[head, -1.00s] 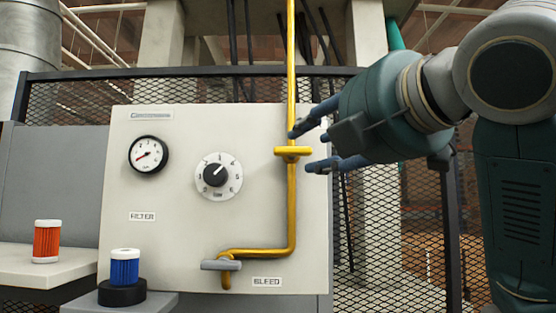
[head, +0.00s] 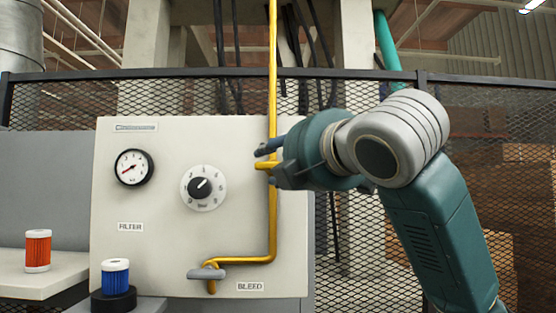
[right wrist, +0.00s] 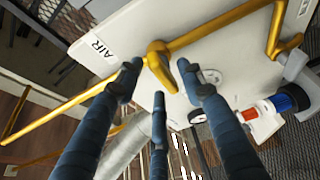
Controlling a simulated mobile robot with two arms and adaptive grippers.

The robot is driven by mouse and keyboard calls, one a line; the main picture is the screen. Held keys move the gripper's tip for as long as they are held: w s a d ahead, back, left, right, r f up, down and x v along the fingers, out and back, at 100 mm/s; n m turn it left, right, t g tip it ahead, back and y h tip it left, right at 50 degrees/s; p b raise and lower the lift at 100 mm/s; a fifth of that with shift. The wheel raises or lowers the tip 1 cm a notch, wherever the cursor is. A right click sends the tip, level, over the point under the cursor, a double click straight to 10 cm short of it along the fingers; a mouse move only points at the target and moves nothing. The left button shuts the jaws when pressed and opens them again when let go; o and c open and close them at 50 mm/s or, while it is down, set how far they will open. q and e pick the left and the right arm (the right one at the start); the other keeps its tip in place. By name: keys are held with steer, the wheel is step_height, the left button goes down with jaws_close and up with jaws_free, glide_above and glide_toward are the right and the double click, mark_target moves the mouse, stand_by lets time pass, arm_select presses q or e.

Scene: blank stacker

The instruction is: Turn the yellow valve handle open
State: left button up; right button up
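The yellow valve handle (head: 263,165) sits crosswise on the vertical yellow pipe (head: 273,95) in front of the pale panel. Its left end shows in the head view; the rest is hidden behind my right gripper (head: 268,166). In the right wrist view the handle (right wrist: 158,62) lies ahead, between the fingertips of my right gripper (right wrist: 158,82). The fingers are spread, with one on each side of the handle and one below. I cannot tell whether any finger touches it. My left gripper is not in view.
The panel (head: 150,200) carries a gauge (head: 134,167), a round dial (head: 202,188) and a grey-handled bleed valve (head: 206,273). An orange filter (head: 38,250) and a blue filter (head: 115,277) stand on ledges at lower left. A mesh fence (head: 360,110) runs behind.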

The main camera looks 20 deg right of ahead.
steer(key=shift+w+a, duration=0.1)
steer(key=c, duration=0.7)
jaws_close()
steer(key=shift+f, duration=0.1)
arm_select(q)
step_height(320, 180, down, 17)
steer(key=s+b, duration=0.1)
steer(key=b, duration=1.6)
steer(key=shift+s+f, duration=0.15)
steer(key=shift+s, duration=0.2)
arm_select(e)
steer(key=shift+w+a+f+m+t+h, duration=0.15)
steer(key=shift+m+t+h, duration=0.8)
steer(key=shift+m, duration=2.7)
steer(key=shift+s+d+f+m+t+h, duration=0.1)
steer(key=shift+f+m+t+h, duration=0.15)
steer(key=shift+m+h, duration=2.4)
steer(key=shift+w+a+f+m+t+h, duration=0.15)
steer(key=shift+m+t, duration=0.45)
steer(key=shift+m, duration=4.1)
steer(key=shift+s+d+m+h, duration=0.1)
steer(key=shift+d+m+h, duration=0.05)
steer(key=shift+m+h, duration=0.15)
